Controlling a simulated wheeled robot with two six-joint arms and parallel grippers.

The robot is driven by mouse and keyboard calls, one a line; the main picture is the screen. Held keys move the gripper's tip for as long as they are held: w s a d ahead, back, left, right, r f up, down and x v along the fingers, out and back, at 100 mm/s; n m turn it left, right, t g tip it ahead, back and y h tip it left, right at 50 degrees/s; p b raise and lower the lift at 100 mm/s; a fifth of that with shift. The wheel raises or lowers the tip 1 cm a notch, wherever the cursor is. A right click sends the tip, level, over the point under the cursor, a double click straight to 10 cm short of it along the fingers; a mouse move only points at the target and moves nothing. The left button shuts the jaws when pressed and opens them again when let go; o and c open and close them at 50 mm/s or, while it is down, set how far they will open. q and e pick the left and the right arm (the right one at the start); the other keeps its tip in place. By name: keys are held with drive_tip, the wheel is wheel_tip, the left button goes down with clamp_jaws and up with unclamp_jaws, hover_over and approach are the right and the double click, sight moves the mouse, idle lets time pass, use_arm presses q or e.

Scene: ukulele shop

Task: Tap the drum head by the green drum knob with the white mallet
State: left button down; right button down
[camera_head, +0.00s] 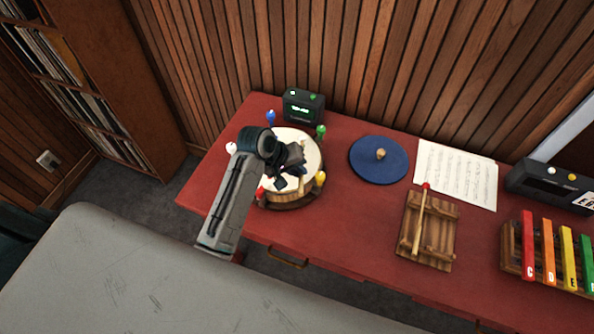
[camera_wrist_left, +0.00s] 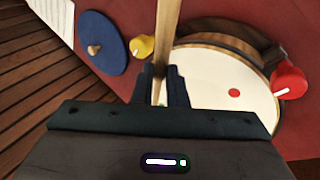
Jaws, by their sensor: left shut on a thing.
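The round drum has a cream drum head (camera_head: 311,150) in a wooden rim and stands at the table's left end. The green drum knob (camera_head: 320,131) is at its back right. My left gripper (camera_head: 293,170) is above the drum head, shut on a pale wooden stick (camera_wrist_left: 168,35), taken as the white mallet. The stick stands between the fingers in the left wrist view; its head is hidden there. A white ball (camera_head: 231,148) shows left of the drum; I cannot tell whether it is a knob. My right gripper is out of view.
Blue (camera_head: 270,116), yellow (camera_head: 320,178) and red (camera_head: 260,192) knobs ring the drum. A dark display box (camera_head: 303,106) stands behind it. Right are a blue disc (camera_head: 370,166), a wooden rack (camera_head: 439,248) with a red-headed mallet (camera_head: 420,218), sheet music (camera_head: 455,172) and coloured bars (camera_head: 548,250).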

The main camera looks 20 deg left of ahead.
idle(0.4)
use_arm(q)
wheel_tip(320, 180, up, 3)
drive_tip(key=shift+r, duration=0.15)
idle(0.9)
